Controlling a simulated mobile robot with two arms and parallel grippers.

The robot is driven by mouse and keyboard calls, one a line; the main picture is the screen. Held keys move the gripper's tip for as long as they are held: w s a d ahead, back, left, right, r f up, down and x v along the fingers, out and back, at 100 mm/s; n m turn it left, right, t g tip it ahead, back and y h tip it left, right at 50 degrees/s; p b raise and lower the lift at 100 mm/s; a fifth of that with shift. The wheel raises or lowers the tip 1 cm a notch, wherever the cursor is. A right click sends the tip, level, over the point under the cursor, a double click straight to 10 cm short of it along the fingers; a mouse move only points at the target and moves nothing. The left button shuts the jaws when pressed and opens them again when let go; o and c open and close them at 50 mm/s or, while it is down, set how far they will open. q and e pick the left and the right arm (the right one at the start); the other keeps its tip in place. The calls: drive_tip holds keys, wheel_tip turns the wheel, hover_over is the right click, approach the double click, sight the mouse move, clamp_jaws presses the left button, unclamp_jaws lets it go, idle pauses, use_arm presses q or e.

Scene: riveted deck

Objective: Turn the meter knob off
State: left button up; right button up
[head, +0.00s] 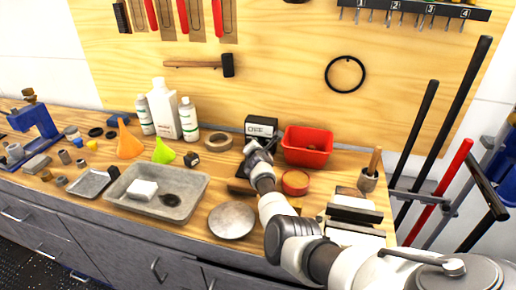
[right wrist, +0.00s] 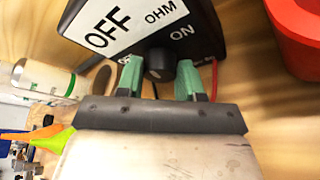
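The meter (head: 262,123), a black box with a white label, stands on the bench against the pegboard. In the right wrist view the meter (right wrist: 105,28) fills the top, its label reading OFF, OHM and ON. Its round black knob (right wrist: 158,66) sits low on the face. My right gripper (right wrist: 159,77) is open, with one green fingertip on each side of the knob and what looks like a slim gap to each. In the head view my right gripper (head: 257,150) is at the meter's front and hides the knob. My left gripper is in neither view.
A red bin (head: 307,145) stands close to the right of the meter, and a tape roll (head: 218,141) lies to its left. A round metal plate (head: 232,220) and a grey tray (head: 196,203) lie nearer the bench's front. White bottles (head: 163,110) stand farther left.

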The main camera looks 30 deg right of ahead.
drive_tip(key=c, duration=0.4)
drive_tip(key=shift+n, duration=0.3)
drive_tip(key=shift+a+n+g+h, duration=0.1)
drive_tip(key=shift+n+g+h, duration=0.2)
drive_tip(key=shift+n+g, duration=0.3)
drive_tip(key=shift+w+n+g, duration=0.1)
drive_tip(key=shift+n+g, duration=0.2)
drive_tip(key=shift+n, duration=0.3)
drive_tip(key=shift+a+f+n+g+h+b, duration=0.1)
drive_tip(key=shift+n+g+h+b, duration=0.5)
drive_tip(key=shift+n+b, duration=0.25)
drive_tip(key=shift+w+n+g+h+b, duration=0.1)
drive_tip(key=shift+n+g+h+b, duration=0.45)
drive_tip(key=shift+n+b, duration=0.75)
